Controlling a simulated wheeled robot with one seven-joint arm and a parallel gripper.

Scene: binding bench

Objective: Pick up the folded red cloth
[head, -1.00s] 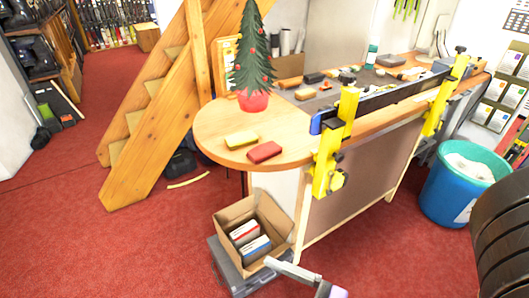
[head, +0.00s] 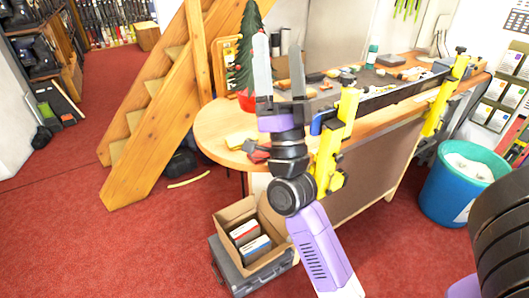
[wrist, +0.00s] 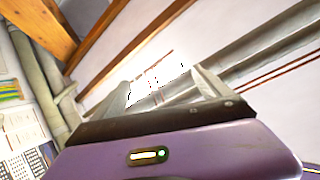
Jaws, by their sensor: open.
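The folded red cloth (head: 257,156) lies near the front edge of the round wooden tabletop end in the head view. My arm now covers most of it, and only a small red part shows at the left of my wrist. My gripper (head: 279,62) is raised in front of the table with its fingers pointing up. It is open and empty, apart from the cloth. In the wrist view its two spread fingers (wrist: 163,92) face pale wall or ceiling surfaces, pipes and a wooden beam; no cloth shows there.
A folded yellow cloth (head: 238,139) lies left of the red one. A small Christmas tree (head: 240,75) stands behind, partly covered by my gripper. Yellow clamps (head: 327,150) stand at the right along the bench.

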